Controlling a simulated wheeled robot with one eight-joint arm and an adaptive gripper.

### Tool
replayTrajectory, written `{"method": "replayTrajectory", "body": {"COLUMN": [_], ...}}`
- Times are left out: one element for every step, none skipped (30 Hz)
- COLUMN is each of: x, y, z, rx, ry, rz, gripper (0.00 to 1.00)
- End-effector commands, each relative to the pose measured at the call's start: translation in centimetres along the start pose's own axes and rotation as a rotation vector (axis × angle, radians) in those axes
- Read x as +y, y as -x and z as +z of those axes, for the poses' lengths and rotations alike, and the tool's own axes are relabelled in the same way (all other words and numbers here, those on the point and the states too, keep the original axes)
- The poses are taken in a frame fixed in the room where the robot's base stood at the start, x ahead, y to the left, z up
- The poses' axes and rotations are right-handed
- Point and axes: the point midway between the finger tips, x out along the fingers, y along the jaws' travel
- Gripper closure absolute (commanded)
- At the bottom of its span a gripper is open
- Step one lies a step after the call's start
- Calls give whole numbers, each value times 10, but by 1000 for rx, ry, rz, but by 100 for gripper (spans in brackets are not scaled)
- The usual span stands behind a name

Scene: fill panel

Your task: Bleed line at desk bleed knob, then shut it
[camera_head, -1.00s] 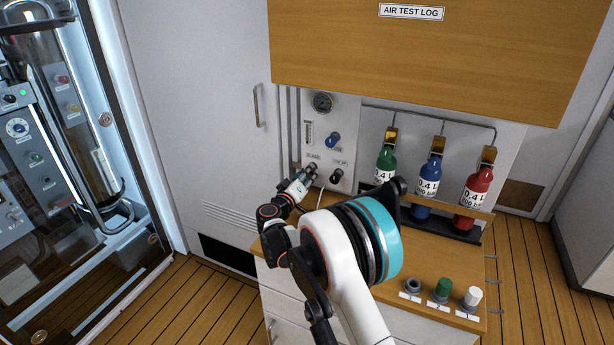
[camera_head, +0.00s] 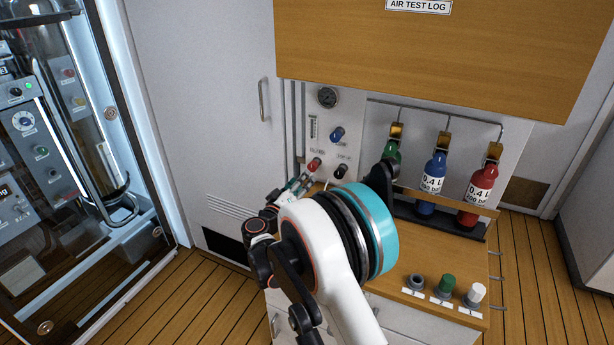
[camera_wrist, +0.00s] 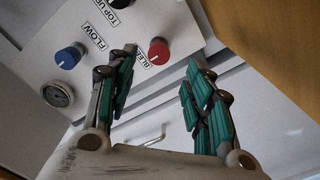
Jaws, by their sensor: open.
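The red bleed knob (camera_head: 314,164) sits low on the white panel (camera_head: 322,120), above the desk. In the wrist view the red knob (camera_wrist: 159,50) shows beside its partly hidden BLEED label (camera_wrist: 147,64). My gripper (camera_head: 300,183) is just below and left of the knob in the head view. In the wrist view my gripper (camera_wrist: 163,62) has its green-padded fingers spread, with the knob beyond the tips in the gap between them. Nothing is held. I see clear space around the knob and no finger clearly touching it.
A blue FLOW knob (camera_head: 337,135), black TOP UP knob (camera_head: 341,171) and gauge (camera_head: 327,97) share the panel. Blue (camera_head: 432,180) and red (camera_head: 476,195) bottles stand to the right. Several small caps line the desk's (camera_head: 408,271) front. A wooden cabinet (camera_head: 430,50) overhangs.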

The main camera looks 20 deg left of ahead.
Motion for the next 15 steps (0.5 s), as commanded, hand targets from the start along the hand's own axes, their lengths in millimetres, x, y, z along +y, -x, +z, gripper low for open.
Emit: {"method": "replayTrajectory", "body": {"x": [-1,-1,0,0,-1,-1,-1,-1,0,0,0,0,0,0,0], "y": [10,14,20,23,26,30,32,34,35,36,37,37,37,37,37], "z": [-1,0,0,0,0,0,0,0,0,0,0,0,0,0,0], "rx": [2,2,1,1,1,1,1,1,1,0,0,0,0,0,0], "ry": [0,0,0,0,0,0,0,0,0,0,0,0,0,0,0], "rz": [-2,-2,-1,-1,-1,-1,-1,-1,-1,-1,0,0,0,0,0], "gripper": [53,53,53,53,53,53,53,53,53,53,53,53,53,53,53]}}
